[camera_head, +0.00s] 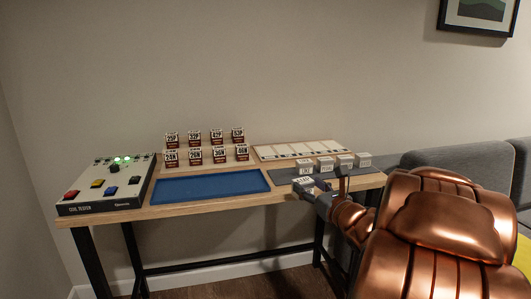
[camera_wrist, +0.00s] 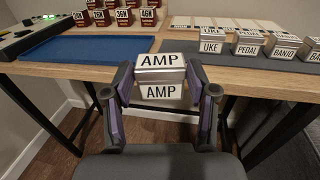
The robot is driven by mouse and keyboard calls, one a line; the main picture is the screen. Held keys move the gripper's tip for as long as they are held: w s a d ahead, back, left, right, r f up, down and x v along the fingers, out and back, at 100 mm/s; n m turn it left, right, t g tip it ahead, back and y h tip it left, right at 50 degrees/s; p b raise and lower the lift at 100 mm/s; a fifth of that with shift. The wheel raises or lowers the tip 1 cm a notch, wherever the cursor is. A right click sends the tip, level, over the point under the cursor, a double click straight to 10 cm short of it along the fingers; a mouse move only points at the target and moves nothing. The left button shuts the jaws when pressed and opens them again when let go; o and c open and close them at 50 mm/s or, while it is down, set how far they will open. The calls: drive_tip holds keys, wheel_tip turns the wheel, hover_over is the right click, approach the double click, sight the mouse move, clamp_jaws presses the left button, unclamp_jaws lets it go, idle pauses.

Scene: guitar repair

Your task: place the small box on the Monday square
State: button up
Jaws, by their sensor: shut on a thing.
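The small white box labelled AMP (camera_wrist: 160,68) is between the fingers of my gripper (camera_wrist: 160,84) in the wrist view, with its lettered sides facing the camera. My gripper is shut on it and holds it in front of the table's front edge. In the head view the box (camera_head: 303,182) shows at the tip of my gripper (camera_head: 314,190). A wooden board with a row of white squares (camera_head: 302,149) lies at the back right of the table, behind the held box.
Several similar white boxes, with UKE (camera_wrist: 210,40) and PEDAL (camera_wrist: 247,42) among them, stand on a dark mat (camera_head: 279,178) before the board. A blue tray (camera_head: 210,186) lies mid-table. Labelled brown boxes (camera_head: 219,154) stand behind it. A control panel (camera_head: 108,183) is at left.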

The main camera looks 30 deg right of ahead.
drive_tip(key=s+d+r+m+h, duration=0.2)
drive_tip(key=d+h, duration=0.1)
drive_tip(key=d, duration=0.2)
drive_tip(key=shift+s+r+g, duration=0.25)
drive_tip(key=shift+g, duration=0.15)
idle(0.4)
